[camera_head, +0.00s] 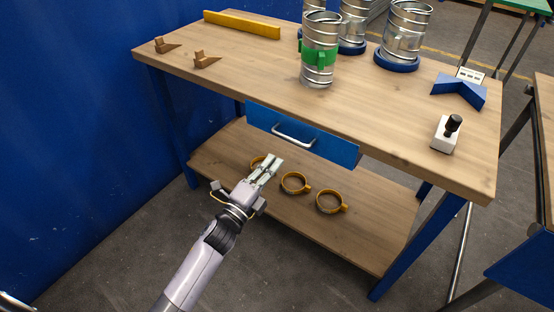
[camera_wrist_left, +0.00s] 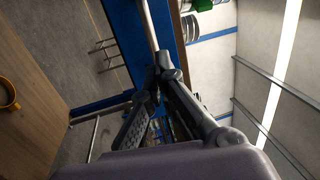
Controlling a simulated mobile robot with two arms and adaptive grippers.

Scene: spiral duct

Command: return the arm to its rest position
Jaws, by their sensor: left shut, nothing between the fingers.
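My left arm comes in from the bottom of the head view. Its gripper (camera_head: 268,168) is shut and empty. It shows in front of the workbench, below the blue drawer (camera_head: 335,149) and over the lower shelf in the picture. In the left wrist view the gripper's fingers (camera_wrist_left: 158,100) come together, with nothing held between them. My right gripper does not show in either view.
The wooden bench top (camera_head: 240,75) carries a duct with a green band (camera_head: 319,60), other ducts on blue bases, a yellow bar (camera_head: 242,24) and a white block with a black knob (camera_head: 446,134). Yellow rings (camera_head: 331,202) lie on the lower shelf (camera_head: 350,235). A blue wall (camera_head: 70,130) stands left.

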